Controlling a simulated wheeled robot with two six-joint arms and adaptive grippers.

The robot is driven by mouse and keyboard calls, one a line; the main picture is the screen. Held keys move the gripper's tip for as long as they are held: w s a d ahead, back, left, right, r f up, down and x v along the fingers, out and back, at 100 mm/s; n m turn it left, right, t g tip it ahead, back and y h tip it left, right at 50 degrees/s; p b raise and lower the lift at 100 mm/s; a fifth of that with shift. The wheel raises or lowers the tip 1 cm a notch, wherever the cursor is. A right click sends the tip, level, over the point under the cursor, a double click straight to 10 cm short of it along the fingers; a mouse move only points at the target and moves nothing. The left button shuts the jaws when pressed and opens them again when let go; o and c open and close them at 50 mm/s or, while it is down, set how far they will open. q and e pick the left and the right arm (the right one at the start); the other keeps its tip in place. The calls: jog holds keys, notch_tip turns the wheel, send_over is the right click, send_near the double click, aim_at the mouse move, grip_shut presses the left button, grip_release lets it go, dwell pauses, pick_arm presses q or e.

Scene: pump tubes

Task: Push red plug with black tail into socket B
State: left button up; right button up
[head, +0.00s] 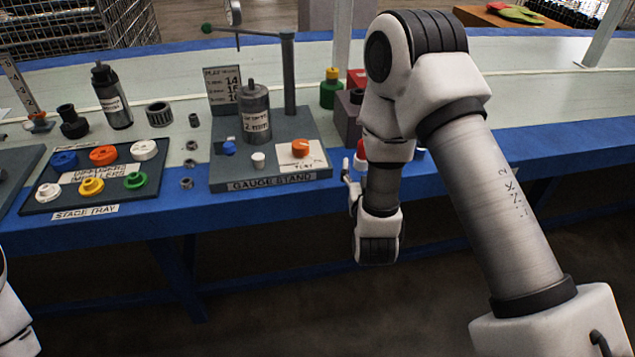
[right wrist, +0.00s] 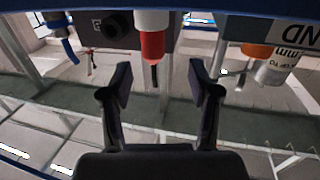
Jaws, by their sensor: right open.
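The red plug (right wrist: 153,45) with its thin black tail (right wrist: 154,76) shows in the right wrist view. A white cylindrical part joins its upper end. In the head view a bit of red (head: 361,152) shows beside my right wrist; the rest is hidden by my arm. My right gripper (right wrist: 160,82) is open, with the black tail between its fingertips and a gap on each side. In the head view the right gripper (head: 352,182) is at the bench's front edge, mostly hidden. A dark block (right wrist: 83,30) bears a black round port and a partly readable letter.
The gauge stand (head: 270,178) with a grey cylinder (head: 255,115) stands left of my right arm. The stage tray (head: 98,205) with coloured plugs is further left. A green bottle (head: 330,92) stands behind. A blue fitting (right wrist: 60,35) hangs beside the dark block.

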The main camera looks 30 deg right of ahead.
jog(key=b+x, duration=0.1)
jog(key=x, duration=0.3)
jog(key=d+b+x, duration=0.1)
jog(key=x, duration=0.3)
jog(key=shift+s+r, duration=0.1)
jog(key=shift+s, duration=0.2)
pick_arm(q)
jog(key=f, duration=0.3)
jog(key=shift+s+d+f, duration=0.15)
jog(key=shift+s+d, duration=0.05)
jog(key=shift+d, duration=0.1)
pick_arm(e)
jog(key=shift+a, duration=0.1)
grip_shut()
